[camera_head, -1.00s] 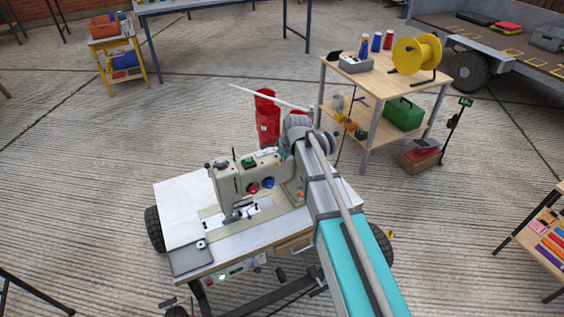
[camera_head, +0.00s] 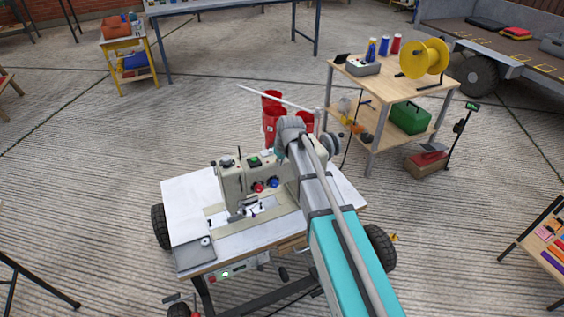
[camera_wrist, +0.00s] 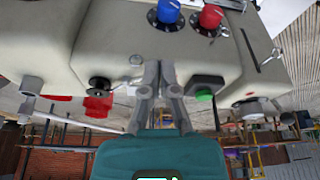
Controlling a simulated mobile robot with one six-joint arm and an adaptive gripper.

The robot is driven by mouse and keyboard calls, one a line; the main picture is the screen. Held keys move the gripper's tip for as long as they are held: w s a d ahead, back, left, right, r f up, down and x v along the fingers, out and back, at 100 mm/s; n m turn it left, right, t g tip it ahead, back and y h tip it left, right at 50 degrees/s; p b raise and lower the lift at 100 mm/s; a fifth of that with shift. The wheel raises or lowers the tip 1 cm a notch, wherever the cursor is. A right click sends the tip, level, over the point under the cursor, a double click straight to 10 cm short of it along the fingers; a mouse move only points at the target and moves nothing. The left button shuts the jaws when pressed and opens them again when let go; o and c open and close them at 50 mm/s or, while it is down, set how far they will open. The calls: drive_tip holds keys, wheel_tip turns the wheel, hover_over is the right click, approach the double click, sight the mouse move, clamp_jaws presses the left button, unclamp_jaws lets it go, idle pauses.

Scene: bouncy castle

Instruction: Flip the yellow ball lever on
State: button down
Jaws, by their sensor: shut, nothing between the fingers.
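A small yellow ball-like knob (camera_head: 394,237) shows beside the right wheel of the sewing machine cart; I cannot tell whether it is the lever's ball, and no lever position can be read. The cream sewing machine (camera_head: 234,184) stands on a white-topped wheeled table (camera_head: 188,205). In the wrist view the machine (camera_wrist: 70,50) appears upside down, with a blue dial (camera_wrist: 168,11), a red dial (camera_wrist: 210,16) and a green button (camera_wrist: 203,94). My gripper (camera_wrist: 159,66) is shut and empty, its fingers close to the machine. The head view hides it behind my arm.
Concrete floor is open at left.

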drive_tip(key=shift+w+d, duration=0.1)
idle(0.3)
drive_tip(key=shift+w+d, duration=0.3)
drive_tip(key=shift+d, duration=0.3)
idle(0.3)
drive_tip(key=s+d+r+p, duration=0.2)
drive_tip(key=s+r+p, duration=0.4)
drive_tip(key=r+p, duration=0.4)
drive_tip(key=shift+s+d+r, duration=0.15)
drive_tip(key=shift+d, duration=0.25)
idle(0.5)
idle(0.5)
